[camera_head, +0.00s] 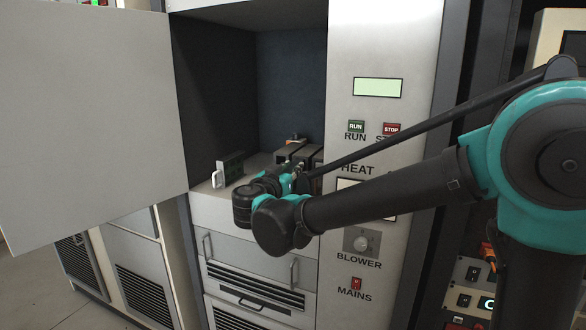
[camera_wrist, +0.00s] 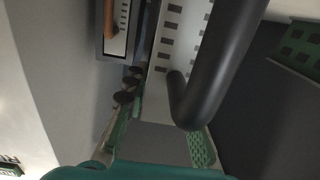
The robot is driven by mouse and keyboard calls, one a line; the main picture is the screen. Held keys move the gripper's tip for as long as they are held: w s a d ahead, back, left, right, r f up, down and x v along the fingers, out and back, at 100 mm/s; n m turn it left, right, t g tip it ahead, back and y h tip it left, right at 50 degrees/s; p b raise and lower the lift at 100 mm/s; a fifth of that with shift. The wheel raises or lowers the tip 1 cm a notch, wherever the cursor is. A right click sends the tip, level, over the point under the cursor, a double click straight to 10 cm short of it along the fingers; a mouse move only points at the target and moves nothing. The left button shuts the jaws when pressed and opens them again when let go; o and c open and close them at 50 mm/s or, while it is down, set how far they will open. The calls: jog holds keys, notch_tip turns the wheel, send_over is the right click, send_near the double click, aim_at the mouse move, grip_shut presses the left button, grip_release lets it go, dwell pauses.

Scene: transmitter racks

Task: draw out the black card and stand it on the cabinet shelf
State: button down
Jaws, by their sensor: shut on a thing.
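My gripper (camera_head: 297,174) is at the front of the open cabinet shelf, close against dark box-shaped units. In the wrist view its green perforated pads (camera_wrist: 160,142) stand on either side of a pale grey part. A thick black bar with a rounded end (camera_wrist: 212,65), probably the black card's handle, reaches down to the right pad. My gripper is shut on it, as far as I can tell; the contact is partly hidden. The card's body cannot be made out clearly behind my gripper in the head view. The cabinet shelf (camera_head: 204,196) is light grey.
A dark green card with a white handle (camera_head: 230,168) stands at the shelf's left. Dark units (camera_head: 290,150) stand at the right, near the side wall. The cabinet door (camera_head: 90,120) hangs open at left. A control panel (camera_head: 375,60) borders the right. The shelf's middle looks clear.

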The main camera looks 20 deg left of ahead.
jog(key=shift+s, duration=0.55)
jog(key=shift+s, duration=0.35)
jog(key=shift+s+a, duration=0.1)
jog(key=shift+s, duration=0.3)
jog(key=shift+s+a, duration=0.1)
jog(key=shift+s, duration=1.05)
